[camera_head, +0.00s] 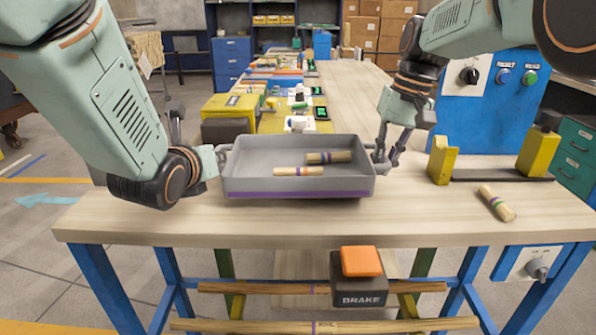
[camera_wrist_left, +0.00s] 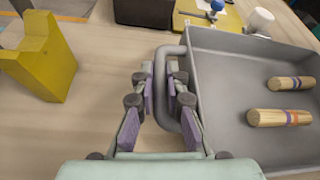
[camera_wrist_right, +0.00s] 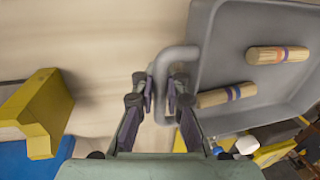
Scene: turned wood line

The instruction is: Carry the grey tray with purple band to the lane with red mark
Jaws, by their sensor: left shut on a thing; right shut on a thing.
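The grey tray (camera_head: 240,184) with a purple band along its lower front is over the middle of the wooden table. It holds two wooden turned pieces, one with a purple band (camera_head: 329,157) and one with an orange band (camera_head: 299,171). My left gripper (camera_head: 222,156) is shut on the left handle, which shows between its fingers in the left wrist view (camera_wrist_left: 172,75). My right gripper (camera_head: 382,157) is shut on the right handle, also seen in the right wrist view (camera_wrist_right: 170,88). The tray looks level; I cannot tell whether it touches the table. I cannot make out a red-marked lane.
A loose banded wooden piece (camera_head: 497,203) lies at the table's right. Yellow blocks (camera_head: 442,160) on a dark bar and a blue control panel (camera_head: 487,105) stand right of the tray. A yellow box (camera_head: 230,107) stands behind it. An orange brake button (camera_head: 361,261) is below the front edge.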

